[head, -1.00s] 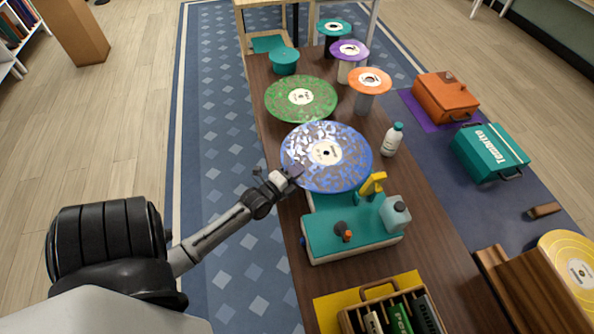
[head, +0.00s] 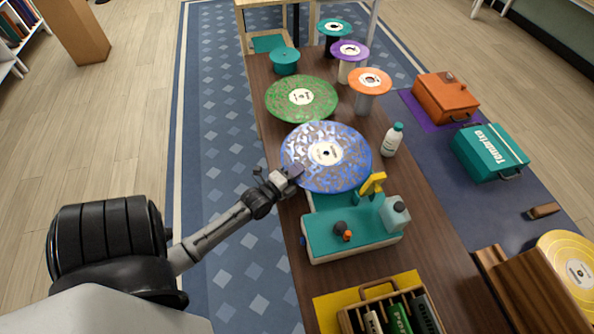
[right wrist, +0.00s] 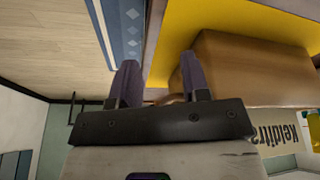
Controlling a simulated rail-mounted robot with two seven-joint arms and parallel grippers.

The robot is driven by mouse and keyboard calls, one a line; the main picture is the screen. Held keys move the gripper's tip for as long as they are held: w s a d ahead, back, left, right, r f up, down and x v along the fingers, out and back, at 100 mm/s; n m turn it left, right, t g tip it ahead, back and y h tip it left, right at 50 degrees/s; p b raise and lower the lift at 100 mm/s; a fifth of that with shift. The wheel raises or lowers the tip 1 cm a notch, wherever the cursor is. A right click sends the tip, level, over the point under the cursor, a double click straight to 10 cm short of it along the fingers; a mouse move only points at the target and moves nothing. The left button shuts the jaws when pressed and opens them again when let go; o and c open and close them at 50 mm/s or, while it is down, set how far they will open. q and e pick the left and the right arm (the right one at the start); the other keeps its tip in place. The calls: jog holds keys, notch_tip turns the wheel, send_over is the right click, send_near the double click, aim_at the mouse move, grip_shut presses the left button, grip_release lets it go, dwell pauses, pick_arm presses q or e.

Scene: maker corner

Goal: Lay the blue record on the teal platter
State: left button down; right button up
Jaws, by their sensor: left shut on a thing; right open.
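The blue record (head: 345,172), speckled with silver, has a pale label with a dark centre hole. My left gripper (head: 290,175) is shut on its left near edge. The record lies over the far part of a teal turntable deck (head: 325,233) with a yellow arm. Whether the record touches anything below is unclear. No teal platter shows on that deck; the record covers its far part. A small round teal stand (head: 285,57) with a knob is farther back. My right gripper (right wrist: 160,85) is open and empty in the right wrist view, near a brown box (right wrist: 235,72).
A green record (head: 280,100) lies just beyond the blue one. Orange (head: 357,82), purple (head: 338,52) and teal (head: 323,29) discs sit on posts behind. A record crate (head: 348,322) on a yellow mat is in front.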

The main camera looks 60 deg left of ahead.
pick_arm(q)
jog(key=shift+r+p, duration=0.1)
jog(key=shift+p, duration=0.2)
dwell(0.4)
jog(key=shift+f+b, duration=0.35)
jog(key=shift+f, duration=0.3)
jog(key=c, duration=1.5)
grip_release()
jog(key=shift+c, duration=0.2)
jog(key=shift+p+v, duration=0.7)
jog(key=shift+v, duration=0.75)
jog(key=p+v, duration=0.2)
jog(key=v, duration=0.6)
jog(key=shift+p, duration=0.4)
